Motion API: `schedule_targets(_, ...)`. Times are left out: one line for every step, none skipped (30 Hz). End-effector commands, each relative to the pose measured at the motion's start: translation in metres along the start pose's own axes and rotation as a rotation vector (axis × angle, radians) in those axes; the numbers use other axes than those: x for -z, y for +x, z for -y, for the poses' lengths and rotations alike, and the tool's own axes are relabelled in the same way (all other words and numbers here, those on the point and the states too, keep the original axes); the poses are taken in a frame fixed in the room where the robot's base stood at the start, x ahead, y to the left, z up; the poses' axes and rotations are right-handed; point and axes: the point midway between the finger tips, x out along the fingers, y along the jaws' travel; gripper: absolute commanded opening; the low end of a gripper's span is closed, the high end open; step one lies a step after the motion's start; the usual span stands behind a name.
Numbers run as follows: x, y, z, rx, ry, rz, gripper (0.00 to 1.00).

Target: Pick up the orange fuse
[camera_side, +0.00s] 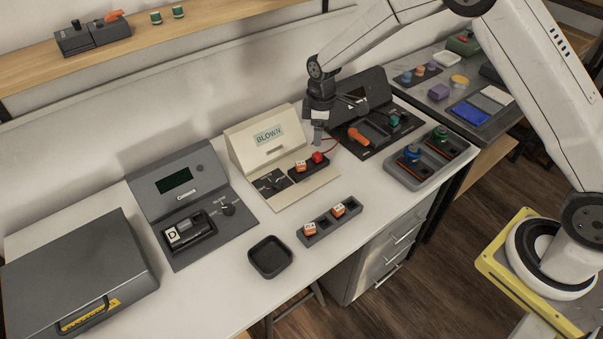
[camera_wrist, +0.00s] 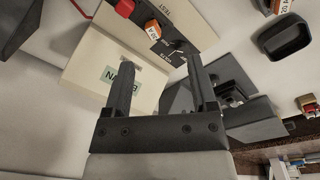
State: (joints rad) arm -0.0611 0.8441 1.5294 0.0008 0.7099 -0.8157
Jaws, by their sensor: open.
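Several small orange-and-white fuses are in the side view. One fuse (camera_side: 301,167) sits in the cream tester (camera_side: 262,128), whose screen reads BLOWN; it also shows in the wrist view (camera_wrist: 153,29). A second fuse (camera_side: 310,229) and a third fuse (camera_side: 338,210) stand in the dark slotted rack (camera_side: 324,223) in front. Part of the rack's fuses (camera_wrist: 273,5) is cut off at the wrist view's top edge. My gripper (camera_side: 318,137) is above and behind the tester's right side, clear of the fuses. In the wrist view its fingers (camera_wrist: 153,48) are apart with nothing held.
A black square tray (camera_side: 270,258) is left of the rack. A grey meter (camera_side: 180,190) and a closed grey case (camera_side: 75,275) are further left. A black panel with an orange handle (camera_side: 358,138) is right of my gripper. A red knob (camera_side: 318,157) is beside the tester's fuse.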

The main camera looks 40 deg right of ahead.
Motion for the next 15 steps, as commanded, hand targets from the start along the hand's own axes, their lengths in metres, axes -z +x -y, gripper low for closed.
schedule_targets(0.007,0.011,-0.004,0.007,-0.039,0.006,0.74)
schedule_targets(0.01,0.016,-0.006,0.011,-0.064,0.01,0.74)
schedule_targets(0.015,0.023,-0.009,0.016,-0.097,0.013,0.74)
schedule_targets(0.018,0.028,-0.011,0.02,-0.12,0.016,0.74)
schedule_targets(0.021,0.033,-0.013,0.024,-0.142,0.019,0.74)
schedule_targets(0.025,0.04,-0.015,0.028,-0.171,0.022,0.74)
schedule_targets(0.027,0.044,-0.017,0.031,-0.192,0.023,0.74)
schedule_targets(0.029,0.048,-0.018,0.034,-0.21,0.026,0.74)
schedule_targets(0.032,0.053,-0.019,0.038,-0.233,0.028,0.74)
schedule_targets(0.033,0.056,-0.02,0.04,-0.248,0.029,0.74)
schedule_targets(0.035,0.059,-0.021,0.042,-0.262,0.03,0.74)
schedule_targets(0.036,0.062,-0.021,0.045,-0.276,0.032,0.74)
schedule_targets(0.037,0.064,-0.022,0.046,-0.286,0.032,0.74)
schedule_targets(0.038,0.066,-0.022,0.048,-0.294,0.033,0.74)
schedule_targets(0.038,0.068,-0.023,0.05,-0.301,0.034,0.74)
